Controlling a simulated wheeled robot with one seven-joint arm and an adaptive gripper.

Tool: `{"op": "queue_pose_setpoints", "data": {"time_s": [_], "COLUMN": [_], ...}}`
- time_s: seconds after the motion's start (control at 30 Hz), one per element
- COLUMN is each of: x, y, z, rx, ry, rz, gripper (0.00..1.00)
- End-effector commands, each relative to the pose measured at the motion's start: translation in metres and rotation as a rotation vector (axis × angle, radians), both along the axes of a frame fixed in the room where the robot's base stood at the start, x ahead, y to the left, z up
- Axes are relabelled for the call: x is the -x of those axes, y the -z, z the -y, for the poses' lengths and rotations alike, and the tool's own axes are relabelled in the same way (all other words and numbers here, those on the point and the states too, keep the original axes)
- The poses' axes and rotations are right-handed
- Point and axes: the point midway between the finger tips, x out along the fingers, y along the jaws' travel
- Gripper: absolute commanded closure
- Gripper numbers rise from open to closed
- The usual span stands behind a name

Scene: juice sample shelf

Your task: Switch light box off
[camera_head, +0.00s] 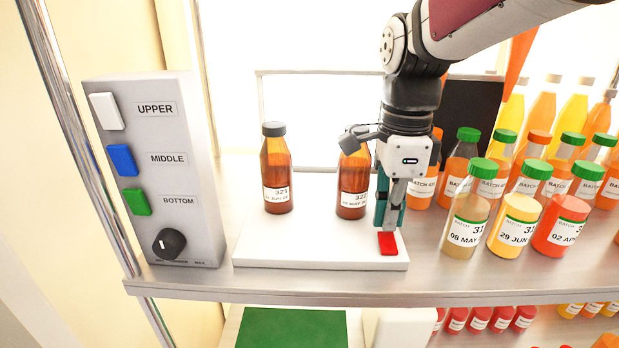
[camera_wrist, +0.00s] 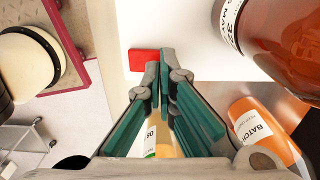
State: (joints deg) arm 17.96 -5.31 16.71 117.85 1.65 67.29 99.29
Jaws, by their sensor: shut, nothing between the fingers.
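The light box is a white flat base (camera_head: 300,254) with a pale upright frame and panel (camera_head: 320,110) behind it, on the shelf. A red switch (camera_head: 388,244) sits at the base's front right corner; it also shows in the wrist view (camera_wrist: 146,60). My gripper (camera_head: 388,228) is shut and empty, pointing down right at the red switch. In the wrist view the fingertips (camera_wrist: 160,72) are beside the switch's edge; I cannot tell whether they touch it. Two brown bottles, one on the left (camera_head: 277,170) and one on the right (camera_head: 353,180), stand on the base.
A grey control box (camera_head: 160,165) with white, blue and green buttons and a black knob (camera_head: 169,243) stands at left. Several juice bottles (camera_head: 510,220) crowd the right. The shelf's front edge (camera_head: 330,292) is close. A lower shelf holds a green mat (camera_head: 290,328).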

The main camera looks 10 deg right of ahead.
Motion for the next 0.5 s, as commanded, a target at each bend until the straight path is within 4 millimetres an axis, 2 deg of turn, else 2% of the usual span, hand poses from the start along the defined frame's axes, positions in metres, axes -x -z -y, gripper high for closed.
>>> {"op": "queue_pose_setpoints", "data": {"time_s": [0.5], "x": [-0.0004], "y": [0.0071], "z": [0.0000], "rx": [0.000], "ry": [0.000], "rz": [0.001], "gripper": [1.00]}}
